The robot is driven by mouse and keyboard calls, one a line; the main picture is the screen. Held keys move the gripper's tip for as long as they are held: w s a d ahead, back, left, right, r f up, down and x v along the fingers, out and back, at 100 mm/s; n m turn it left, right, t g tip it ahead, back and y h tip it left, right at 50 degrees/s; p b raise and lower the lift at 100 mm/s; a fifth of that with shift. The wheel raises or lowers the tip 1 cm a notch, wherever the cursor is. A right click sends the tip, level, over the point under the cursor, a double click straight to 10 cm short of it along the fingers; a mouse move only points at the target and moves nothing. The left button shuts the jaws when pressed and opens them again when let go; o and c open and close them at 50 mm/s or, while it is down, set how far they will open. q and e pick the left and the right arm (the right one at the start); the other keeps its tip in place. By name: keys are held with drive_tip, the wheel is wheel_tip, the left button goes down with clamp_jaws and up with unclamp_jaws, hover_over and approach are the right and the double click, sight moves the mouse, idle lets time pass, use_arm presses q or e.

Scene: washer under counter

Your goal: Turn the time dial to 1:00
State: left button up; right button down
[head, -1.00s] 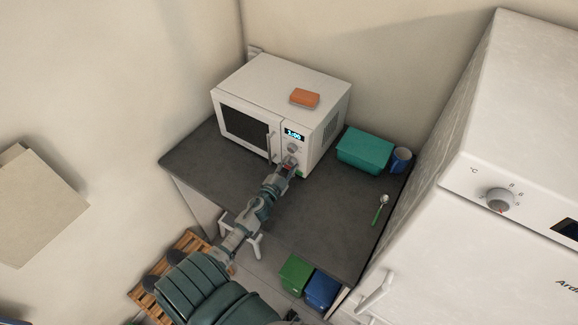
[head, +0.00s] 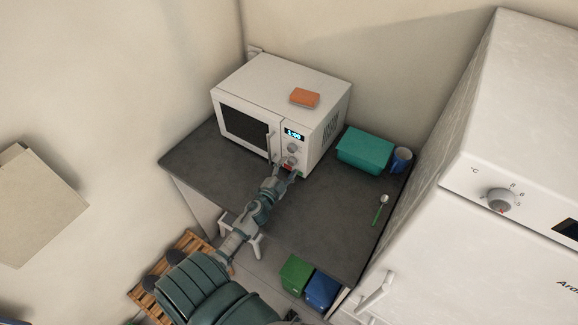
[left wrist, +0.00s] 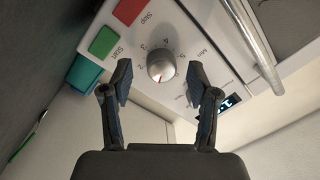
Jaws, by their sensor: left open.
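The white microwave (head: 262,105) stands on the dark counter. Its lit display (head: 294,134) appears to read 1:00. The round time dial (head: 292,148) sits below the display; in the left wrist view the silver dial (left wrist: 161,65) shows a red mark and is surrounded by numbers. My left gripper (head: 288,169) is just in front of and below the dial in the head view. In the left wrist view its fingers (left wrist: 158,78) are spread on either side of the dial, apart from it, with nothing held. My right gripper is not in view.
The green Start button (left wrist: 103,42) and red Stop button (left wrist: 128,10) are near the fingers. The door handle (head: 271,146) is left of the dial. An orange block (head: 305,97) lies on the microwave. A teal box (head: 365,151) and blue mug (head: 401,160) stand right.

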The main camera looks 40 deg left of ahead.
use_arm(q)
drive_tip(key=s, duration=0.3)
drive_tip(key=s+d, duration=0.1)
drive_tip(key=s, duration=0.3)
drive_tip(key=s+d, duration=0.1)
drive_tip(key=s, duration=0.2)
drive_tip(key=shift+s+f, duration=0.1)
drive_tip(key=shift+s, duration=0.15)
drive_tip(key=shift+f, duration=0.1)
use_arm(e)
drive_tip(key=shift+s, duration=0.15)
